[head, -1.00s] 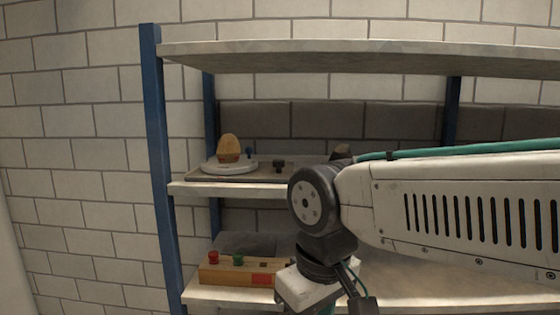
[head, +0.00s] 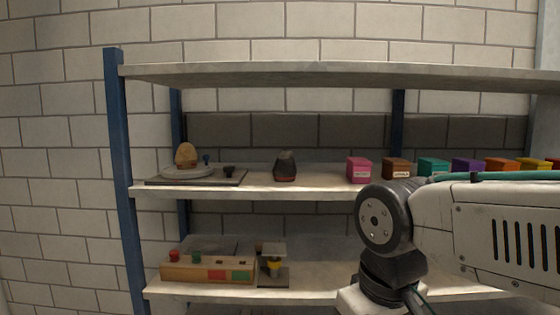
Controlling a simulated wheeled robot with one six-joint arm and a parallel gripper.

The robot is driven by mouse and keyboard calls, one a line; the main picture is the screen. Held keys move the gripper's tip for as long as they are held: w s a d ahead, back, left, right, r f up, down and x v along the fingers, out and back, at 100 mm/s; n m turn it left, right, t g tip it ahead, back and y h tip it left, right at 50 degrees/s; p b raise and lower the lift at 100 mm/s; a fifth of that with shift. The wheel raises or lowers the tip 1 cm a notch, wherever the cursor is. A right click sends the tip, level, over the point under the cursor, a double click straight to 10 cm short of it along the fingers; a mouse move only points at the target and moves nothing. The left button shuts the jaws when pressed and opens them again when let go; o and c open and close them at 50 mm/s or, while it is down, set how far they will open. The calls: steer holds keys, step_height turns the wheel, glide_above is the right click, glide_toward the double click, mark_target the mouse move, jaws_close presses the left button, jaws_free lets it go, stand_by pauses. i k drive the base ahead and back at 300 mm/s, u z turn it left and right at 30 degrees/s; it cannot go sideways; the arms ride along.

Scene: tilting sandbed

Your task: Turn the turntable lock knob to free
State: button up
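The turntable is a pale round disc (head: 187,172) on a dark flat base (head: 226,180), at the left end of the middle shelf in the head view. A tan, rounded object (head: 186,155) stands upright on the disc. A small blue knob (head: 206,159) shows at the disc's right edge, and a black knob (head: 229,171) is on the base farther right. I cannot tell which is the lock knob or how it is set. My arm's wrist is at the lower right, well away from the turntable. My gripper's fingers are cut off by the bottom edge.
A dark, rounded object (head: 285,166) stands right of the turntable, then several coloured boxes (head: 396,168). The lower shelf holds a wooden box with red and green knobs (head: 208,268) and a small stand (head: 272,264). The upper shelf (head: 340,73) overhangs; a blue post (head: 119,170) is at left.

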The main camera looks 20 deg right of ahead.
mark_target(229, 169)
steer(key=z, duration=0.7)
steer(key=i, duration=0.35)
